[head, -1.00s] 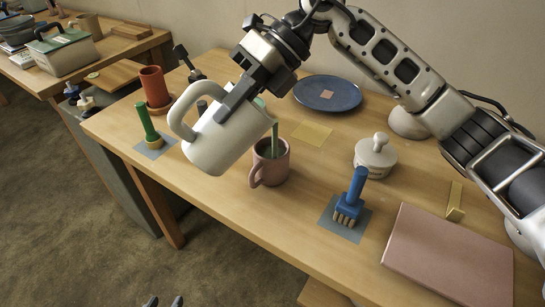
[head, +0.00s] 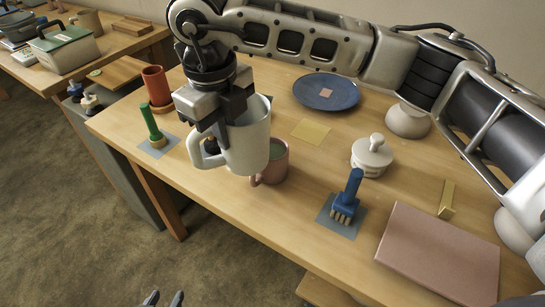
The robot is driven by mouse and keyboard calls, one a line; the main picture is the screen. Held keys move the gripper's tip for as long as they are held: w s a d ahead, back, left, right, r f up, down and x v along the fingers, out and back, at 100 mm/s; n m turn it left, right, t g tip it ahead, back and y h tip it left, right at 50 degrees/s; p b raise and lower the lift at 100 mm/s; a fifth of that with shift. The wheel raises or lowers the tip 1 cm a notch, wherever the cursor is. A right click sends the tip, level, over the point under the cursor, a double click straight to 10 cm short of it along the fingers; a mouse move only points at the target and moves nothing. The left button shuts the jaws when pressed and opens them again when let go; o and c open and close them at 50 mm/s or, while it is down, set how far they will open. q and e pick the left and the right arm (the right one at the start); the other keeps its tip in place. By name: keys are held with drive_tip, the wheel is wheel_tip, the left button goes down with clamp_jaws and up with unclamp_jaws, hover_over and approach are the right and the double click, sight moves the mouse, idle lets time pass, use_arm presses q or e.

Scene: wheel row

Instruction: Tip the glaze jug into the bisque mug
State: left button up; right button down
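The white glaze jug (head: 248,150) is held nearly upright in my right gripper (head: 222,115), which is shut on it near the rim. The jug's handle points left, and its inside is hidden. The pink bisque mug (head: 279,163) stands upright on the table, just right of and partly behind the jug in the picture. Green glaze shows inside the mug; its exact level is hard to tell. No stream falls between them. My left gripper (head: 164,300) shows only its two fingertips at the bottom edge, apart and empty, clear of the table.
On the table (head: 300,215) are a blue plate (head: 325,90), a lidded white jar (head: 372,158), a blue brush (head: 348,200), a pink board (head: 440,255), a green-handled tool (head: 150,125) and a red cup (head: 156,85). The front middle is clear.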

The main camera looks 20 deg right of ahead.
drive_tip(key=shift+r, duration=0.1)
drive_tip(key=shift+r+p, duration=0.6)
drive_tip(key=shift+r, duration=0.9)
drive_tip(key=shift+f, duration=0.1)
